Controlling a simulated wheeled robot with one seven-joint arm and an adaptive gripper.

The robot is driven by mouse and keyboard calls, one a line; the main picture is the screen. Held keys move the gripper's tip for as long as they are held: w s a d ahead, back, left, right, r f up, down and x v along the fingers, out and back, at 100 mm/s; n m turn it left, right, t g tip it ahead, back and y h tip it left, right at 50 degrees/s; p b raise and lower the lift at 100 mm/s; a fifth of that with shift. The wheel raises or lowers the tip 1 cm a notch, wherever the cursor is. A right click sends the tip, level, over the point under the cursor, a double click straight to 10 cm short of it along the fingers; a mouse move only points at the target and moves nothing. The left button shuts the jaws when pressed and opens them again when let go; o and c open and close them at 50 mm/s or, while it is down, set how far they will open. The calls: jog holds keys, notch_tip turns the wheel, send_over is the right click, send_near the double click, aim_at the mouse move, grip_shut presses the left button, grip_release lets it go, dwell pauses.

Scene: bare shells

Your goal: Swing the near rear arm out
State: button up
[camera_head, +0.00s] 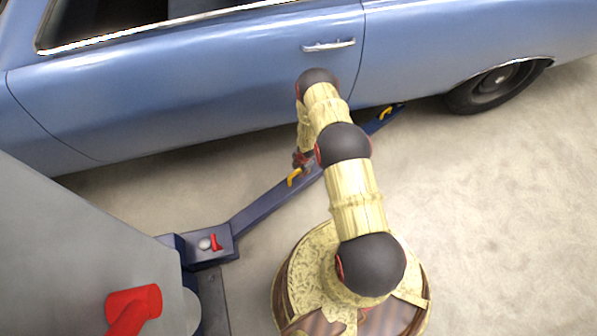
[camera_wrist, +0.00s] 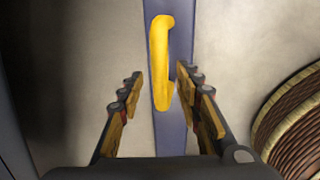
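The dark blue lift arm (camera_head: 265,206) runs from a bracket at the lower left to beneath the blue car's side. It also shows as a blue bar in the wrist view (camera_wrist: 170,136). A yellow handle (camera_head: 294,177) stands on the arm near its middle; it shows upright in the wrist view (camera_wrist: 160,58). My gripper (camera_head: 303,160) is at the handle, partly hidden by my arm. In the wrist view my gripper (camera_wrist: 161,82) is open, one finger on each side of the handle with gaps. I cannot tell how far the fingertips are above the bar.
The blue car (camera_head: 200,85) stands close behind my gripper, its door and handle above it. Another yellow piece (camera_head: 386,112) is at the arm's far end. Floor at right is clear.

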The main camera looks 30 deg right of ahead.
jog(key=shift+f, duration=0.2)
jog(key=shift+c, duration=0.5)
jog(key=c, duration=0.8)
grip_shut()
